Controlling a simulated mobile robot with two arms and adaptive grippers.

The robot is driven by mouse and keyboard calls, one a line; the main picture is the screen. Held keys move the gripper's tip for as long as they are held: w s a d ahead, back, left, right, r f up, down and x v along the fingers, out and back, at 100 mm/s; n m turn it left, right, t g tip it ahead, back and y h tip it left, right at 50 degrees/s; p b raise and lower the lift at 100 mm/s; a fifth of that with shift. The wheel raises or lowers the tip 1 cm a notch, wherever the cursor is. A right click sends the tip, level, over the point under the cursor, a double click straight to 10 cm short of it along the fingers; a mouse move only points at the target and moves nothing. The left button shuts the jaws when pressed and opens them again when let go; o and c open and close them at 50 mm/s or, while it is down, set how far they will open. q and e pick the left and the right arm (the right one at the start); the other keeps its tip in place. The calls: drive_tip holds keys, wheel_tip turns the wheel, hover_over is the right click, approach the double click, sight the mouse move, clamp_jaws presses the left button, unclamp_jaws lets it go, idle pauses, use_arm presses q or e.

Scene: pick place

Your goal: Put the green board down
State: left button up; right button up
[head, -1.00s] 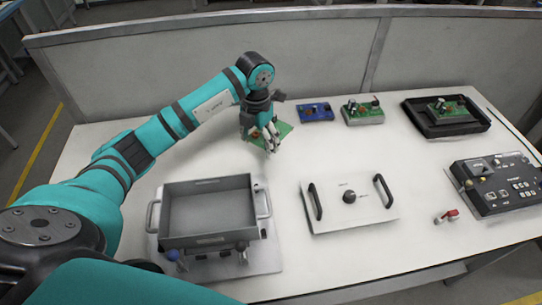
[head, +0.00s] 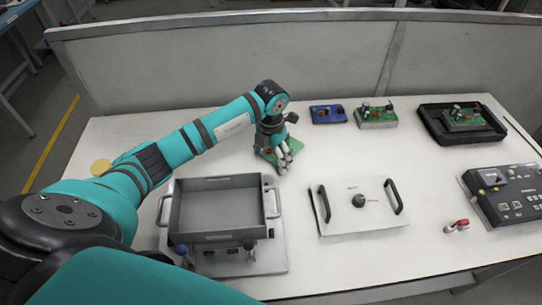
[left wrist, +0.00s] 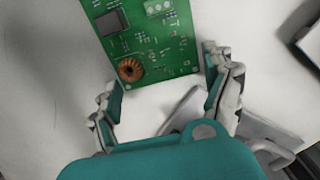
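The green board (head: 291,147) is at the back middle of the white table, under my left gripper (head: 284,163). In the left wrist view the board (left wrist: 150,40) shows chips, a white terminal block and a copper coil. My left gripper's fingers (left wrist: 165,88) are spread wide, one at each side edge of the board near its lower end. They seem to touch the edges. The board looks roughly flat and at or close to the tabletop; any small gap beneath is hidden. My right gripper is not in view.
A grey open box (head: 215,235) stands front left, a white handled plate (head: 335,222) front middle. Behind are a blue board (head: 327,114), another green board (head: 376,117) and a black tray (head: 432,128). A control panel (head: 510,195) and red clip (head: 457,225) are right.

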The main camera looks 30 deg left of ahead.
use_arm(q)
drive_tip(key=shift+o, duration=1.1)
drive_tip(key=shift+r, duration=0.55)
wheel_tip(320, 180, up, 11)
drive_tip(key=b, duration=0.1)
drive_tip(key=shift+r, duration=0.15)
